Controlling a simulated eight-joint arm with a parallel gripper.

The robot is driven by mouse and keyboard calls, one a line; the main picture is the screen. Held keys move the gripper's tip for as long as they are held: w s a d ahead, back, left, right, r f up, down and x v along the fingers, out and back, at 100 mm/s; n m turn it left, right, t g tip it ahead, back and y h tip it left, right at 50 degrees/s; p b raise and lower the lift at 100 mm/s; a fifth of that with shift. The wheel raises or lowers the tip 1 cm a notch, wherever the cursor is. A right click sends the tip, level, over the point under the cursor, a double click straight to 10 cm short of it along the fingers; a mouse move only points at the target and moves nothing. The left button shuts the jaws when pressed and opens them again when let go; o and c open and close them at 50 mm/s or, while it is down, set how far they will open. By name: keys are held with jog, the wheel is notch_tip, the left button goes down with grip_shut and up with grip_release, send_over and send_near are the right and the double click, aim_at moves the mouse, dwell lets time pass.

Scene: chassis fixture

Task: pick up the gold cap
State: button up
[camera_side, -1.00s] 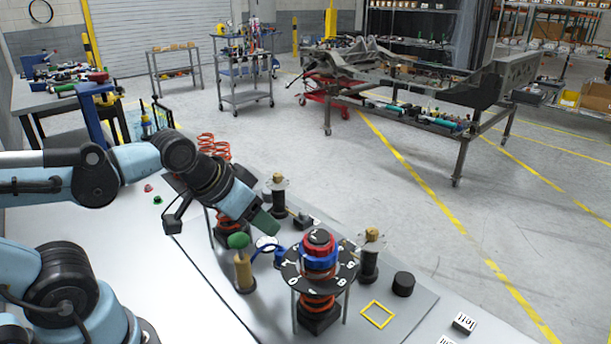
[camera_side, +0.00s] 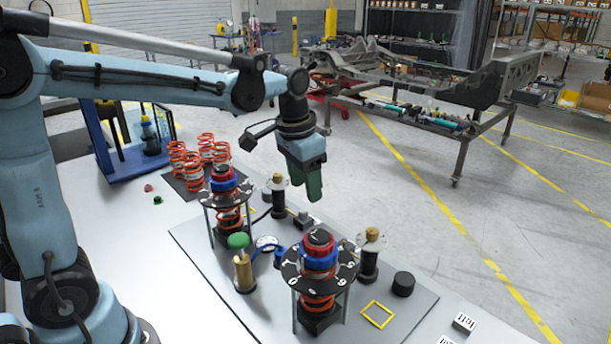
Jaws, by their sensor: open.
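Two gold-tan caps show, each on top of a dark spool-like post with a clear disc: one at the back (camera_side: 278,179) and one at the right (camera_side: 372,234). I cannot tell which one the task names. A brass cylinder (camera_side: 244,272) with a green domed top stands at the front left of the plate. My gripper (camera_side: 313,193) points down with green fingers, in the air above the plate. In the picture it is right of the back cap and above and left of the right cap. It is open, and nothing shows in it.
Two spring assemblies with dark round top plates (camera_side: 290,270) (camera_side: 213,198) stand on the grey plate (camera_side: 215,285). Several orange springs (camera_side: 205,148) stand behind. A black cylinder (camera_side: 403,284) and a yellow square outline (camera_side: 378,314) lie at the right. A small red cap (camera_side: 148,188) and green cap (camera_side: 158,200) lie left.

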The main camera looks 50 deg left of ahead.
jog(key=shift+m+g, duration=0.4)
jog(key=shift+g, duration=0.5)
jog(key=w+f, duration=0.1)
jog(key=f, duration=0.4)
jog(key=w+f, duration=0.1)
jog(key=f, duration=0.4)
jog(key=w+f, duration=0.2)
jog(key=f, duration=0.2)
jog(key=shift+a+f, duration=0.25)
jog(key=shift+f, duration=0.15)
grip_shut()
